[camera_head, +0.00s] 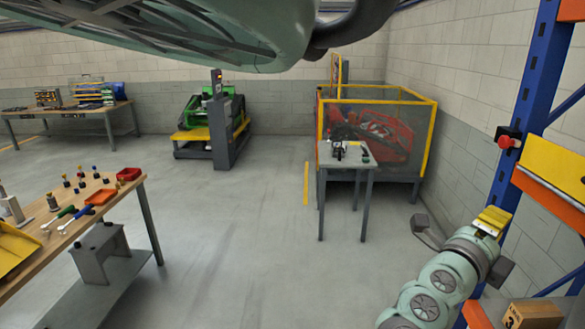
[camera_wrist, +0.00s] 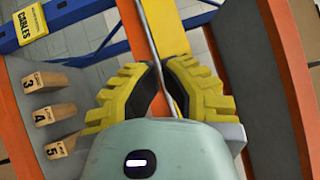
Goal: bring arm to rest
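My gripper (camera_head: 492,219) shows at the lower right of the head view, its yellow fingers close together beside the blue and orange rack. In the wrist view my gripper (camera_wrist: 163,72) has two yellow ribbed fingers with dark inner pads. Their tips come almost together, with only a thin gap. A thin grey line runs past the tips and through this gap; I cannot tell whether it touches the fingers. No object shows held. My arm is folded at the lower right, in front of the rack.
The rack has a blue post (camera_head: 532,95) and an orange beam (camera_head: 548,198). Numbered wooden blocks (camera_wrist: 45,82) and a yellow CABLES sign (camera_wrist: 31,24) are near the gripper. A workbench (camera_head: 120,200) is left, a small grey table (camera_head: 345,155) ahead. The middle floor is clear.

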